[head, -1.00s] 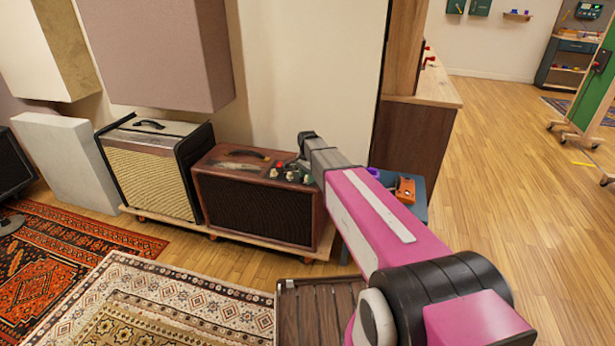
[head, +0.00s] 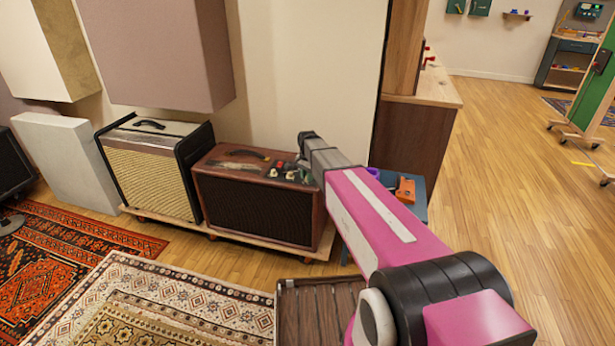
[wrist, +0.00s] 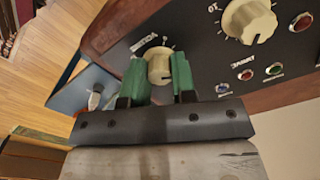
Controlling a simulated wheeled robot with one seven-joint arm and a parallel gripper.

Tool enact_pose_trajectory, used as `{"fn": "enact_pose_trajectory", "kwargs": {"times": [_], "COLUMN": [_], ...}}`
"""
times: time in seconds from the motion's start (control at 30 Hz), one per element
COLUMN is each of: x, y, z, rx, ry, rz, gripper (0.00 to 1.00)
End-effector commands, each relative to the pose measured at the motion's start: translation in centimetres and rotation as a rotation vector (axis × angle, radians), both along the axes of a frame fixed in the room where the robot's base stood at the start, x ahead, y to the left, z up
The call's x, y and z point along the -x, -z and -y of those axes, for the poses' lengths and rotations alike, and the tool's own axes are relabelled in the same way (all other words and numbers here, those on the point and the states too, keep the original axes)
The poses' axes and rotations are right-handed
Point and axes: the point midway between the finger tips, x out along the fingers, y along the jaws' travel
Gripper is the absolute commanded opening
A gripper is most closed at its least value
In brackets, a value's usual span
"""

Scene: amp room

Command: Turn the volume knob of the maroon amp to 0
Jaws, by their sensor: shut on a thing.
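The maroon amp (head: 262,205) stands on a low wooden platform by the wall, its control panel on top at the right. My gripper (wrist: 163,78) has green fingertips on both sides of a small cream knob (wrist: 159,66) and is shut on it. The label beside this knob is tilted and too blurred to read surely, and its pointer cannot be made out clearly. A larger cream knob (wrist: 248,28) sits to the right on the same black panel. In the head view my arm reaches the amp's right end and hides the fingertips.
Red lamps (wrist: 302,22) and a green one (wrist: 274,69) sit near the larger knob. A cream-fronted amp (head: 150,172) stands left of the maroon one. A blue stand (head: 417,205) with an orange item (head: 405,189) is at right. Open wooden floor lies further right.

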Motion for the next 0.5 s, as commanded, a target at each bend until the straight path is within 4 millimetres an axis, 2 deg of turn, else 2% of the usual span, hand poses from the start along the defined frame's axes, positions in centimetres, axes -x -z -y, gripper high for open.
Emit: {"fn": "enact_pose_trajectory", "kwargs": {"times": [0.5], "x": [0.00], "y": [0.01], "z": [0.01], "rx": [0.000], "ry": [-0.481], "rz": [0.000], "gripper": [0.01]}}
